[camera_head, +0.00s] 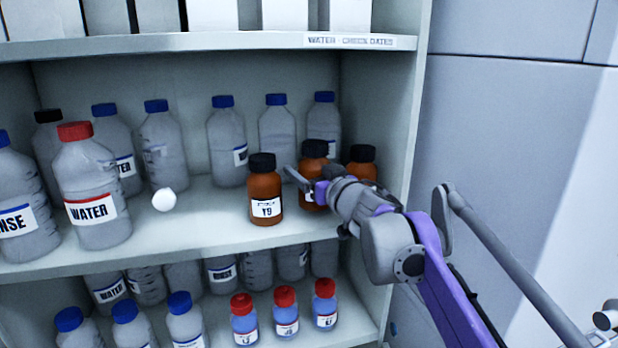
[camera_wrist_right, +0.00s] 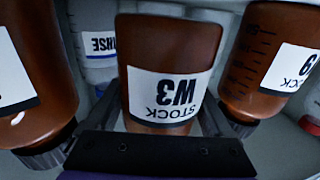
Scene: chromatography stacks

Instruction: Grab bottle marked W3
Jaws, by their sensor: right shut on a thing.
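The W3 bottle (camera_wrist_right: 172,55) is amber with a white STOCK label and appears upside down in the right wrist view. It sits between the fingers of my right gripper (camera_wrist_right: 156,125), which is shut on it. In the head view this is the middle amber bottle (camera_head: 313,167) of three on the middle shelf, upright, with a black cap. My right gripper (camera_head: 316,188) reaches it from the front right and hides its label and lower part. My left gripper is not in view.
The amber Y9 bottle (camera_head: 265,187) stands close on the left, and another amber bottle (camera_head: 363,163) close on the right by the shelf's side wall (camera_head: 392,130). Clear blue-capped bottles stand behind. A white ball (camera_head: 164,199) shows further left. The shelf front (camera_head: 200,245) is clear there.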

